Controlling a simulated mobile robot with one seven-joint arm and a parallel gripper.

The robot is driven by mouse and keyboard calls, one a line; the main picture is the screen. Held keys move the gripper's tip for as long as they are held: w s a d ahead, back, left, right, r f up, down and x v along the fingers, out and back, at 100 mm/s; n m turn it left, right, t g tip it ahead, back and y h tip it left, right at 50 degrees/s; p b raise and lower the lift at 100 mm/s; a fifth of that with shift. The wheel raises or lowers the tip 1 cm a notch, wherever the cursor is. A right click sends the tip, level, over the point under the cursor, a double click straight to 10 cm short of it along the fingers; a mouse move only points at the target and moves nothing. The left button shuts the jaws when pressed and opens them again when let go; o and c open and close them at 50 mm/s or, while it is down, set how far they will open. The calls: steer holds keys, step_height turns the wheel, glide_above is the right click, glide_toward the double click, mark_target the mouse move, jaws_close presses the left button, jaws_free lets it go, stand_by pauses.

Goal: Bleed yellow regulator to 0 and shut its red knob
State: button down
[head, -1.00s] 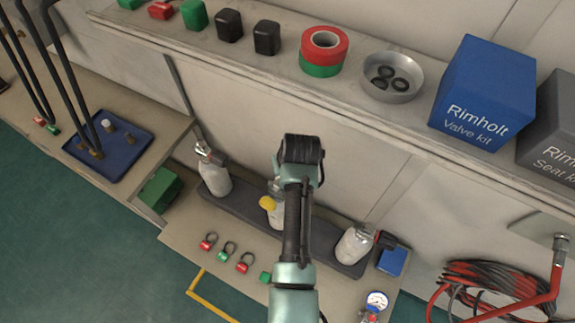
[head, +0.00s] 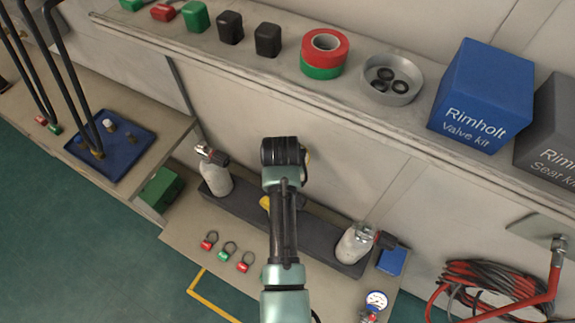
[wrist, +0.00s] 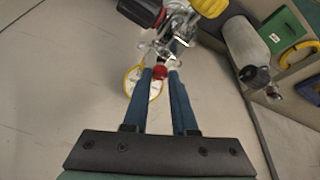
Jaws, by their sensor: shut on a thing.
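In the wrist view, my gripper (wrist: 162,77) has its two blue fingers closed around a small red knob (wrist: 160,72). The knob sits on the silver regulator body (wrist: 178,28). A yellow-rimmed gauge (wrist: 132,82) is just left of and behind the fingers, partly covered by them; its needle cannot be read. A black knob (wrist: 141,10) and a yellow part (wrist: 210,6) show at the top. In the head view my arm hides the gripper and most of the middle station; only a yellow bit (head: 265,203) shows beside it.
White cylinders stand left (head: 216,180) and right (head: 353,245) on a dark rack (head: 314,232). Several tagged rings (head: 228,250) lie on the lower bench in front. The upper shelf (head: 180,45) carries caps, tape, a metal bowl (head: 390,82) and a blue box (head: 482,95).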

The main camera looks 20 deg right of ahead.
steer(key=m, duration=0.1)
steer(key=m+h, duration=0.1)
steer(key=m, duration=0.1)
steer(key=m+g+b, duration=0.1)
steer(key=shift+w+a+m, duration=0.2)
steer(key=shift+w+m, duration=0.05)
steer(key=shift+m, duration=0.05)
steer(key=m+b, duration=0.1)
steer(key=m, duration=0.1)
steer(key=m+g+h+b, duration=0.1)
steer(key=shift+w+a+f+m+b, duration=0.1)
steer(key=shift+w+f+m+b, duration=0.05)
steer(key=shift+m+b, duration=0.2)
steer(key=m+b, duration=0.1)
steer(key=m+g+b, duration=0.1)
steer(key=m+b, duration=0.1)
steer(key=m+g+b, duration=0.1)
steer(key=m+b, duration=0.1)
steer(key=shift+w+m+h, duration=0.25)
steer(key=shift+h, duration=0.05)
steer(key=m+g+b, duration=0.1)
steer(key=m+b, duration=0.2)
steer(key=b, duration=0.1)
steer(key=shift+w+m+g, duration=0.1)
steer(key=shift+m+g, duration=0.3)
steer(key=c, duration=0.7)
jaws_free()
steer(key=shift+r, duration=0.25)
